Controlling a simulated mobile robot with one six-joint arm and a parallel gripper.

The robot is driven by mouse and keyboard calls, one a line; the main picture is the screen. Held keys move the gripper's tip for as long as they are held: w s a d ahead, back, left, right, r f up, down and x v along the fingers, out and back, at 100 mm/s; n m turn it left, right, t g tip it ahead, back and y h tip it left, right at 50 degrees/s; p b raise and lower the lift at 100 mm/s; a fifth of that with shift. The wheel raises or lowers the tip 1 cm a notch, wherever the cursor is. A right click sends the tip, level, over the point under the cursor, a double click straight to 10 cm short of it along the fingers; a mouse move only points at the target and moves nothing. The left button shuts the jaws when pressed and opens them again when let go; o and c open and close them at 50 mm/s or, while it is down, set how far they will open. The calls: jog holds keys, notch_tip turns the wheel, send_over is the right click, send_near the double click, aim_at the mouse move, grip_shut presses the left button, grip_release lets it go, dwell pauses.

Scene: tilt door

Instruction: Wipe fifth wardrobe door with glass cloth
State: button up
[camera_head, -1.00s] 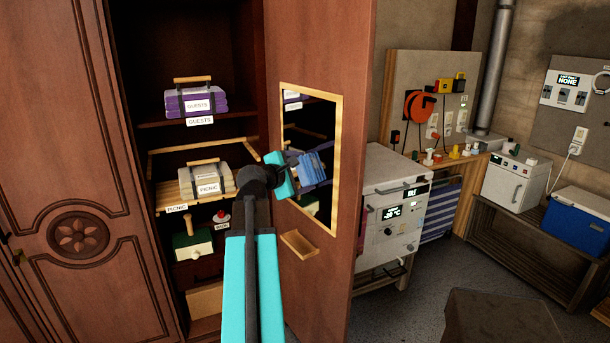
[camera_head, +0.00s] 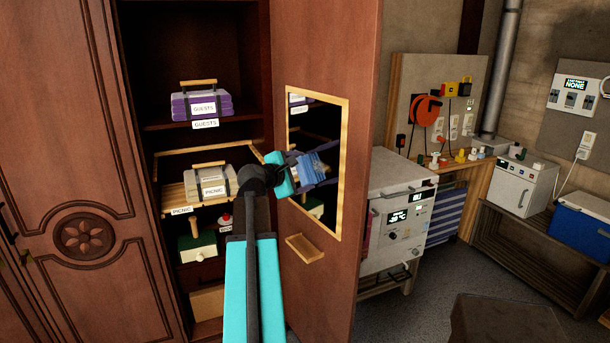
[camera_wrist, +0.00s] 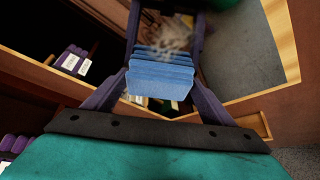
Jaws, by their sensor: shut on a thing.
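The open wardrobe door (camera_head: 335,280) carries a gold-framed mirror (camera_head: 300,122) on its inner side. My gripper (camera_head: 303,172), with turquoise wrist and dark purple fingers, is at the mirror's lower middle. It is shut on a folded blue cloth (camera_head: 306,175). In the wrist view the pleated cloth (camera_wrist: 160,78) sits between the two fingers, facing the mirror (camera_wrist: 240,55). A blurred whitish-brown patch (camera_wrist: 168,40) shows just beyond the cloth. I cannot tell whether the cloth touches the glass.
A small wooden tray (camera_head: 305,248) is fixed below the mirror. Inside the wardrobe are a purple GUESTS bundle (camera_head: 202,104), a beige PICNIC bundle (camera_head: 209,186) and a green box (camera_head: 197,246). A white appliance (camera_head: 398,230) stands right of the door.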

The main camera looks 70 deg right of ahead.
aim_at(296, 167)
jog(key=shift+w+d, duration=0.25)
jog(key=shift+w, duration=0.1)
jog(key=shift+w+d, duration=1.15)
jog(key=shift+w, duration=0.05)
jog(key=shift+d, duration=0.1)
jog(key=shift+w+d, duration=0.3)
jog(key=shift+w, duration=0.1)
jog(key=shift+w+d, duration=0.7)
jog(key=shift+w, duration=0.2)
